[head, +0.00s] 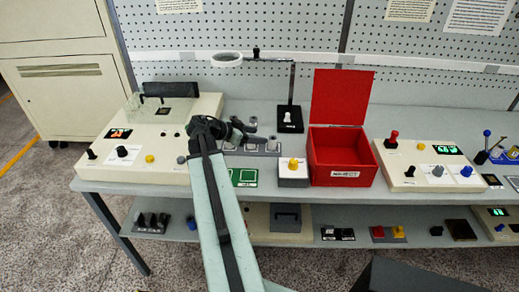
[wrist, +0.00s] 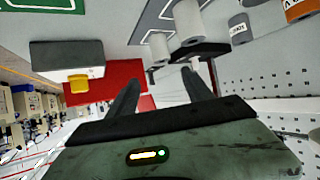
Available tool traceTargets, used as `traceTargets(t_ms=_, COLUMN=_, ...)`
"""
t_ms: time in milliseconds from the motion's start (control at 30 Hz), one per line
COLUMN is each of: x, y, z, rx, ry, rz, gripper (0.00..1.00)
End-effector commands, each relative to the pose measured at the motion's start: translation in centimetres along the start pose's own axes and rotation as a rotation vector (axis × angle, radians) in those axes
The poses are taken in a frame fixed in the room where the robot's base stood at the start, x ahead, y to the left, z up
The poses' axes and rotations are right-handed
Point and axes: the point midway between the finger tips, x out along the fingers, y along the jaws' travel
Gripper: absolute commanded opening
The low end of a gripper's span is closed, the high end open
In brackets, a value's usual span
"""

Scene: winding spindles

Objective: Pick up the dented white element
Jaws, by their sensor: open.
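My gripper (head: 246,128) is over the grey rack (head: 256,152) in the head view. In the wrist view its dark fingers (wrist: 160,95) are spread apart with nothing between them. A white cylindrical element (wrist: 189,24) is beyond the fingertips, near the top middle of the wrist view, apart from them. A second pale cylinder (wrist: 220,14) is next to it. I cannot make out a dent on either one. My gripper hides part of the rack in the head view.
A grey cylinder (wrist: 240,28) and an orange one (wrist: 298,10) are farther right in the wrist view. A yellow-button box (head: 293,172) and an open red box (head: 340,150) stand right of the rack. A magnifier stand (head: 289,119) is behind.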

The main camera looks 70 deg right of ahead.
Motion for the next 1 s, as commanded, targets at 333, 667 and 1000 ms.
traceTargets(t_ms=333, x=0.9, y=-0.5, z=1.4, rx=-0.005, ry=-0.001, rz=-0.009, gripper=0.59)
traceTargets(t_ms=667, x=3.1, y=-0.7, z=1.7, rx=-0.009, ry=-0.001, rz=-0.016, gripper=0.59)
traceTargets(t_ms=1000, x=7.4, y=-0.8, z=1.6, rx=-0.011, ry=0.000, rz=-0.018, gripper=0.59)
